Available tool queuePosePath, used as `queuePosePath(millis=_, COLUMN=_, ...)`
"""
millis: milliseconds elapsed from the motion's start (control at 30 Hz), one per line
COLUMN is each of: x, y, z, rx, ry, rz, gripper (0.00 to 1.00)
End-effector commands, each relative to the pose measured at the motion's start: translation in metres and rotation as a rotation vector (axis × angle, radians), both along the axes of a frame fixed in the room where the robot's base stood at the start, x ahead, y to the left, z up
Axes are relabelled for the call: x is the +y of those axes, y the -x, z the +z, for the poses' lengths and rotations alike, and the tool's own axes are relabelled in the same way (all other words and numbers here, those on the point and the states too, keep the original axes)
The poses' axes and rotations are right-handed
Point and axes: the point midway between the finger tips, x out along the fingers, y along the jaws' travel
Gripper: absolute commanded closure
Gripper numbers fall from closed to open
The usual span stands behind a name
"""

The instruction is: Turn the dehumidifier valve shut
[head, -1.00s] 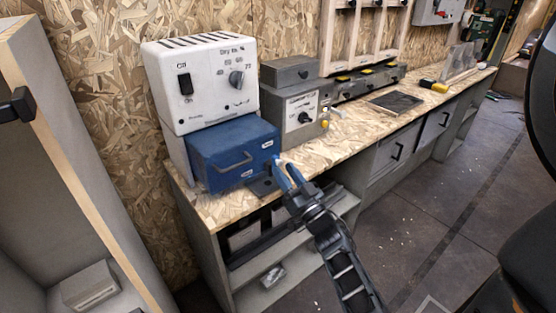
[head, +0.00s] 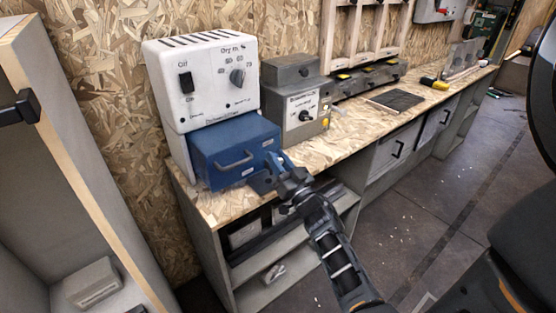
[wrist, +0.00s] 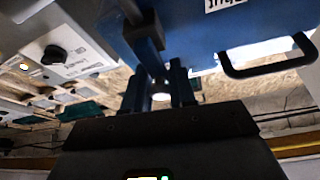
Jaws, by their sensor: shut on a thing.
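The dehumidifier (head: 205,70) is a white box with a switch and a dial, standing on a blue tank (head: 215,150) with a handle on its front. The valve (wrist: 148,38) is a dark blue lever-like part at the tank's side in the wrist view. My gripper (head: 279,163) is at the tank's right front corner in the head view, largely covering the valve there. In the wrist view my gripper (wrist: 159,88) has its two dark fingers on either side of the valve's end, shut on it. The exact contact is in shadow.
A grey control box (head: 296,105) with a knob stands just right of the tank. The wooden worktop (head: 345,130) is clear in front of it, with a dark mat (head: 397,101) farther along. Open shelves (head: 265,260) lie below my gripper. A grey cabinet (head: 70,180) stands at the left.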

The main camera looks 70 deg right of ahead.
Motion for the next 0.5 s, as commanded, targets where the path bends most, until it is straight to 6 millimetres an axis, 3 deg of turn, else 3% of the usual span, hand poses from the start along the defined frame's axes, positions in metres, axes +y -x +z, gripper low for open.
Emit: queuePosePath(millis=500, x=0.0027, y=-0.0021, z=-0.0005, rx=0.038, ry=0.061, rz=0.003, gripper=1.0)
